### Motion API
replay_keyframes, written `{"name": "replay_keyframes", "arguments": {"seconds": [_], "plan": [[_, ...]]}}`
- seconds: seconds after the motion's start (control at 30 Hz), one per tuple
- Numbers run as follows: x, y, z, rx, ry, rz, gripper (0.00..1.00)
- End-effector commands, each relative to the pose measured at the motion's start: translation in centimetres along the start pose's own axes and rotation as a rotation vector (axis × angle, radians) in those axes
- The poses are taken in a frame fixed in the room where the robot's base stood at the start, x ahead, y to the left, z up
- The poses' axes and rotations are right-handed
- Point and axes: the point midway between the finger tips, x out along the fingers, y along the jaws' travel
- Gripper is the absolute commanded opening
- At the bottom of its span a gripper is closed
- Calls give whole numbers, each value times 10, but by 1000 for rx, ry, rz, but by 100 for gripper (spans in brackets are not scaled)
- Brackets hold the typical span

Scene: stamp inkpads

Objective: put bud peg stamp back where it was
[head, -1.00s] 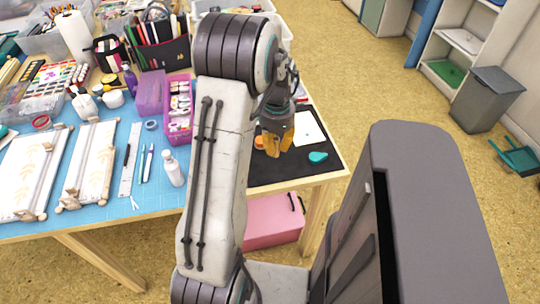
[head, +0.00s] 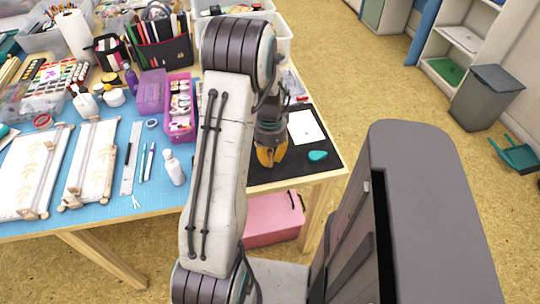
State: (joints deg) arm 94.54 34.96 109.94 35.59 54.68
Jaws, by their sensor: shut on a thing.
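My gripper (head: 270,157), with its orange-yellow fingers, points down over the dark mat (head: 285,176) at the table's right end. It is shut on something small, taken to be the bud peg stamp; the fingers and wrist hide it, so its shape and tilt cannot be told. I cannot tell whether it touches the mat. A teal drop-shaped inkpad (head: 318,155) lies on the mat to the right of my gripper. A white paper sheet (head: 305,127) lies just behind it.
A white bottle (head: 174,168), pens and a ruler lie on the blue mat (head: 105,208) left of my arm. A pink-purple box of small jars (head: 180,110) stands behind the bottle. Clear bins and a tool caddy (head: 158,45) fill the back. The mat's front strip is bare.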

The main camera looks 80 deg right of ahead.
Motion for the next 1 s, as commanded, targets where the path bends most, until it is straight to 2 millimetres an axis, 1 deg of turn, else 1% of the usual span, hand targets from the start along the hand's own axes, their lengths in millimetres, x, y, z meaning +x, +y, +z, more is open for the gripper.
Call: {"name": "replay_keyframes", "arguments": {"seconds": [0.17, 0.2, 0.4, 0.63, 0.77, 0.87, 1.0], "plan": [[4, 0, 0, 0, 0, 0, 0], [3, 0, 0, 0, 0, 0, 20], [3, 0, 0, 0, 0, 0, 38], [2, 0, 0, 0, 0, 0, 38], [-3, 0, 0, 0, 0, 0, 38], [-13, -1, 0, 0, 1, -2, 38], [-36, -1, 0, 0, 3, -4, 38]]}}
